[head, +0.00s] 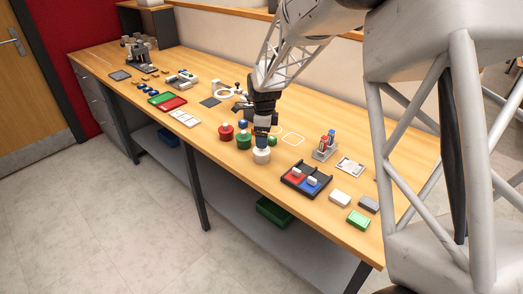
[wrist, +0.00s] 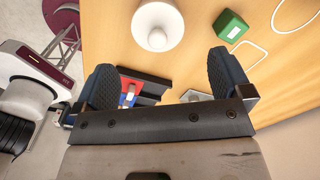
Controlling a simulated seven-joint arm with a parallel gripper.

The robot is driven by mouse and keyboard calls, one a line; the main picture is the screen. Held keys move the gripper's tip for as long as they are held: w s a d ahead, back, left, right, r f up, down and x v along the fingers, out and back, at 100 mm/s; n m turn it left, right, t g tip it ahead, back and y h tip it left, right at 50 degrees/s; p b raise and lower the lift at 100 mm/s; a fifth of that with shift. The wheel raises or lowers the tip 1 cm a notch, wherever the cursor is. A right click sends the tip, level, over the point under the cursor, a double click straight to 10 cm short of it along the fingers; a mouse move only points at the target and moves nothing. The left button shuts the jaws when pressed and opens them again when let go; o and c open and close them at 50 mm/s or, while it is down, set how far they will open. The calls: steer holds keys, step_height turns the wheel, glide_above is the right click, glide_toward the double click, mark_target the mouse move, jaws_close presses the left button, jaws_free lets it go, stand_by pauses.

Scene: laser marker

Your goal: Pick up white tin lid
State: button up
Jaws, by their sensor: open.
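The white tin (head: 261,157) stands near the front edge of the bench, with its white lid on top. In the wrist view the round white lid (wrist: 157,20) with its small knob lies at the top of the picture, beyond my fingertips.
A red tin (head: 226,133) and a green tin (head: 244,141) stand close on the left. A black tray (head: 292,183) with red and blue pieces lies to the right. A green block (wrist: 231,25) is near the lid. A rack (head: 325,153) stands farther right.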

steer(key=shift+f, duration=0.25)
steer(key=shift+s+f, duration=0.1)
steer(key=shift+f, duration=2.45)
steer(key=c, duration=1)
